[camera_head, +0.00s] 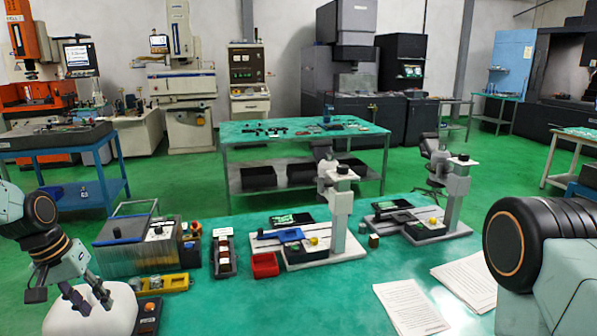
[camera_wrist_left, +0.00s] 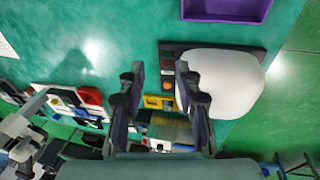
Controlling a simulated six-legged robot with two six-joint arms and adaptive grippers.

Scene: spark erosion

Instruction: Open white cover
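The white cover (camera_head: 108,312) is a smooth, rounded white shell at the bottom left of the head view. It also shows in the left wrist view (camera_wrist_left: 224,84), right of the fingers. It lies over a dark base panel (camera_head: 149,314) with an orange button on its uncovered strip. My left gripper (camera_head: 72,294) is at the cover's upper left side in the head view. In the left wrist view its two fingers (camera_wrist_left: 160,76) are spread with nothing held between them, beside the cover. Contact with the cover cannot be told. My right gripper is out of view.
A yellow tray (camera_head: 175,284), a glass-sided box (camera_head: 128,244) and a red bin (camera_head: 265,265) stand nearby on the green table. A purple tray (camera_wrist_left: 232,8) shows in the left wrist view. White papers (camera_head: 408,307) lie at right. Bare tabletop lies between bin and papers.

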